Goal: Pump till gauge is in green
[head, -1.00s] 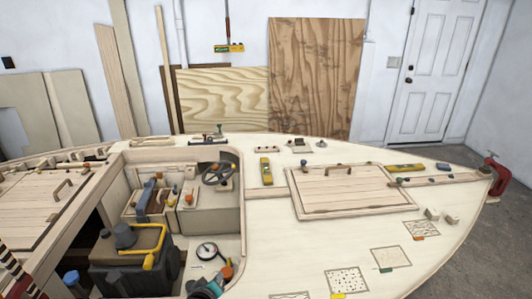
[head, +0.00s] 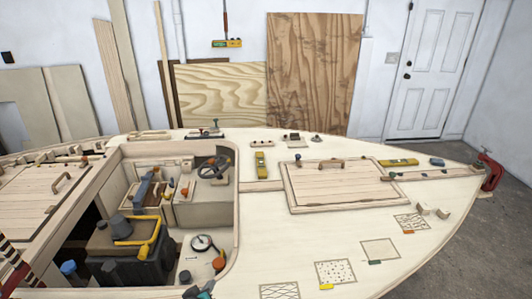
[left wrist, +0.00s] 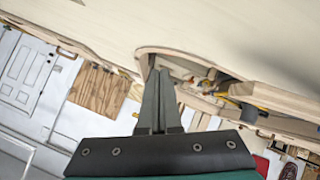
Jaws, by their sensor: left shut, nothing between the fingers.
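A round white-faced gauge (head: 201,243) sits in the open cockpit well, at its near right side. Its needle and any green band are too small to read. An orange-red knob (head: 218,264) is just below and right of it. I cannot tell which part is the pump; a yellow bent handle (head: 145,240) lies over a dark box to the left. My left gripper (head: 199,291) shows only in part at the bottom edge, below the gauge and apart from it. In the left wrist view its fingers (left wrist: 158,75) are shut and empty. My right gripper is out of view.
The well's raised rim (head: 237,200) bounds the space on the right. A steering wheel (head: 214,168) and small fittings stand at the well's back. A hatch (head: 345,190), yellow tools and sample patches lie on the deck to the right. Much of the near deck is clear.

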